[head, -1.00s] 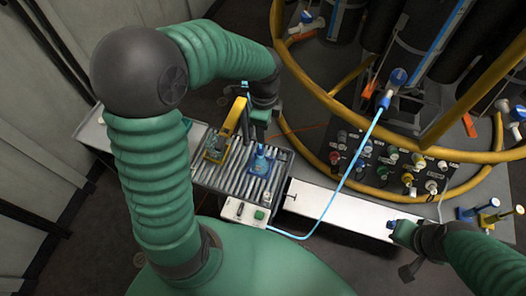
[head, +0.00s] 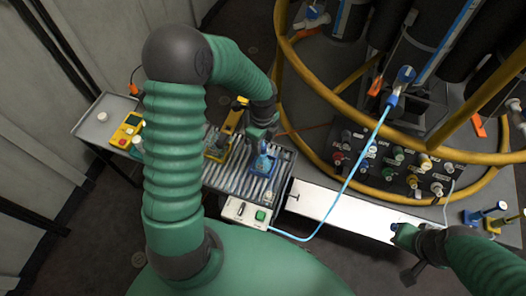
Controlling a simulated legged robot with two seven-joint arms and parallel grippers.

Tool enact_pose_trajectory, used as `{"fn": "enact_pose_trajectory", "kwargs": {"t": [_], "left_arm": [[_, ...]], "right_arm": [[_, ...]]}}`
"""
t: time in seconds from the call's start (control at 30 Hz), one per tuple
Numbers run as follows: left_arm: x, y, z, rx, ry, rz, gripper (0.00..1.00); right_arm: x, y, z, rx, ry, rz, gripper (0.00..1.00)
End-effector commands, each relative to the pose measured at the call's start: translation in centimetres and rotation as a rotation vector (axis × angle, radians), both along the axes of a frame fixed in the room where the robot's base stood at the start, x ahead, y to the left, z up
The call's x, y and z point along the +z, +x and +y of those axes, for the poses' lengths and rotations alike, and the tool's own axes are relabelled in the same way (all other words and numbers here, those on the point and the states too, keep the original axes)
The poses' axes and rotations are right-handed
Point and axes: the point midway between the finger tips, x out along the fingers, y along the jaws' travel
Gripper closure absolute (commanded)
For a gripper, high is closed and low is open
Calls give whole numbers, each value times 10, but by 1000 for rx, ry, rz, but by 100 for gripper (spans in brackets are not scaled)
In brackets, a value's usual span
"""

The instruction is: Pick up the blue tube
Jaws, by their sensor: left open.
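A thin light-blue tube (head: 352,172) runs from a blue connector (head: 400,82) on the round machine down to a small white box. A blue tool-like piece (head: 262,166) stands on the ribbed tray (head: 225,177); I cannot tell which of the two the task names. My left gripper (head: 259,143) is open, just above and behind the blue piece; whether they touch is unclear. My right gripper (head: 398,231) is low at the right, by the end of the white panel, apart from the tube. A small blue spot shows at its tip; its jaws are too small to read.
A yellow-handled tool (head: 222,138) stands on the tray, left of the blue piece. The white box (head: 247,212) with a green button sits at the tray's front. Yellow rails (head: 345,110) and a connector panel (head: 395,165) bound the right. A yellow device (head: 126,130) lies on a side shelf.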

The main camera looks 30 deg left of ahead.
Motion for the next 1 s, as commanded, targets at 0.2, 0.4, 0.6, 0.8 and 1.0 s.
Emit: {"fn": "enact_pose_trajectory", "kwargs": {"t": [0.2,0.4,0.6,0.8,1.0], "left_arm": [[-26,-1,-1,0,0,1,50],[-25,-1,-1,0,0,-1,54],[-25,-1,-1,0,0,0,80],[-25,0,-1,0,0,0,100],[-25,0,-1,0,0,0,100]], "right_arm": [[-6,0,0,0,0,0,100],[-5,0,0,0,0,0,100],[-5,0,0,0,0,0,100],[-5,0,0,0,0,0,100],[-5,0,0,0,0,0,100]]}}
